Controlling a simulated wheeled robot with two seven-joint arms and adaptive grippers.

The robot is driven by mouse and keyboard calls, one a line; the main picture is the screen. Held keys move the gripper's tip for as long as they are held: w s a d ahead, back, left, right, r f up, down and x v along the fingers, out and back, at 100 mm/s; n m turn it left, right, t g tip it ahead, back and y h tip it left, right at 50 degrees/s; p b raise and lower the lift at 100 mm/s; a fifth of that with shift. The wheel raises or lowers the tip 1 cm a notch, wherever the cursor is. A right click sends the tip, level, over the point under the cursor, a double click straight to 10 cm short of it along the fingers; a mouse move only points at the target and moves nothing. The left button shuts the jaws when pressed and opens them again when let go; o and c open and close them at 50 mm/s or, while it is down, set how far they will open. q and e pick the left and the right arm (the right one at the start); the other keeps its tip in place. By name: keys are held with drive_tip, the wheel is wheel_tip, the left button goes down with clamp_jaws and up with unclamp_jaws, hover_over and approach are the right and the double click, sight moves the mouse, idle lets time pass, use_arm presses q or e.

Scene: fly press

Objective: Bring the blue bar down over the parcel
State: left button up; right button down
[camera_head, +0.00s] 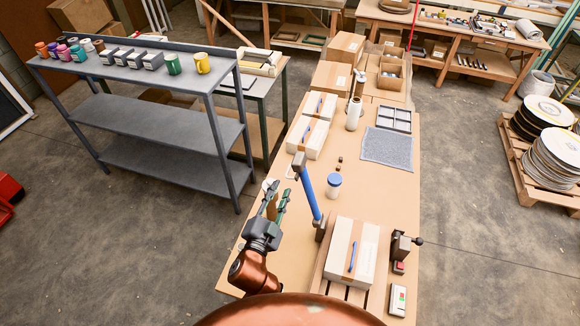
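The blue bar (309,193) stands raised and leaning, its lower end by the left side of the parcel and a grey-brown block at its upper end. The parcel (340,262) is a pale box with brown tape and a small blue strip on top. It lies on a slatted wooden base (318,279) at the near end of the table. My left gripper (279,190) is just left of the bar, its fingers apart and pointing away from me. No contact with the bar is clear. My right gripper is not in view.
A dark clamp-like device (402,246) and a white switch box (397,300) stand right of the parcel. A blue-lidded cup (333,186) stands beyond the bar. White boxes (308,137) and a grey mat (387,148) lie farther back on the table.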

use_arm(q)
drive_tip(key=p+x, duration=0.1)
drive_tip(key=x, duration=1)
drive_tip(key=shift+f, duration=0.1)
drive_tip(key=shift+s+a, duration=0.1)
drive_tip(key=c, duration=0.6)
clamp_jaws()
drive_tip(key=shift+r, duration=0.2)
